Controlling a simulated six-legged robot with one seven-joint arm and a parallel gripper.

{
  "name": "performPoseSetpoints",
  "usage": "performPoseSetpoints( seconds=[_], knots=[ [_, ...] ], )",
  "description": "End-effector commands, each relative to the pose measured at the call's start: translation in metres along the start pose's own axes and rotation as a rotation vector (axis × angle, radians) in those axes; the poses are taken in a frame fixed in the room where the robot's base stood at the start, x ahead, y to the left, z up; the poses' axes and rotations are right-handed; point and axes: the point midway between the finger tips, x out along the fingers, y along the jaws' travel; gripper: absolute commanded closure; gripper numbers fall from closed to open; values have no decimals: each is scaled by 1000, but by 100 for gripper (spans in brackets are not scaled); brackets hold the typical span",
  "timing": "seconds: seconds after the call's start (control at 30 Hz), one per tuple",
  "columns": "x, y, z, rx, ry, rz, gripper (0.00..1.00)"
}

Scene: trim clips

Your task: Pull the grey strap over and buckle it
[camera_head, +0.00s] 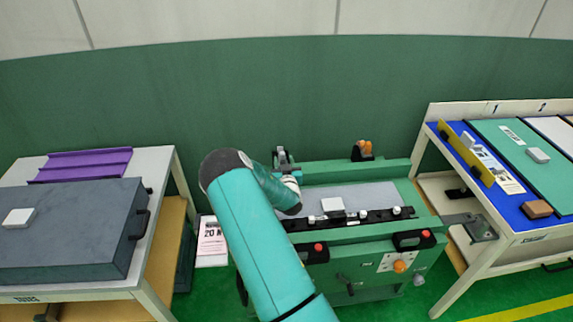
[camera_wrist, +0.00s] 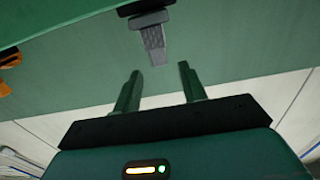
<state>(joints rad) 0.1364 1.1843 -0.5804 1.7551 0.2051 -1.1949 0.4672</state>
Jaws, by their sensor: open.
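A short grey strap (camera_wrist: 154,42) hangs from a black holder (camera_wrist: 150,14) at the top middle of the wrist view. What seems to be the same fitting (camera_head: 282,158) stands at the back left of the green bench in the head view. My gripper (camera_wrist: 158,82) is open and empty, its two green fingers pointing towards the strap, with a gap between them and it. I cannot tell which of the black fittings on the bench's front rail (camera_head: 350,220) is the buckle.
The green bench (camera_head: 400,177) bears a grey panel with a small pale block (camera_head: 332,205). An orange clip (camera_head: 362,148) stands at its back right. A table with a dark case (camera_head: 75,235) is on the left, and a table with coloured panels (camera_head: 510,150) on the right.

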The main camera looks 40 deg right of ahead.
Motion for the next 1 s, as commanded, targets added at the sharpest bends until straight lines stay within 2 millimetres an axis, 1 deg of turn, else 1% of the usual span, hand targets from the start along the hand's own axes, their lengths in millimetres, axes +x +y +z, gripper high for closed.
performPoseSetpoints(
  seconds=[0.03,0.1,0.5,0.8,0.9,1.0],
  knots=[
    [0,0,-10,1,4,0,58],
    [0,0,-23,1,4,0,58],
    [-52,0,-81,2,2,0,58],
    [-113,0,-107,3,1,0,58],
    [-127,0,-113,2,1,0,58],
    [-136,0,-116,1,1,-1,58]
  ],
)
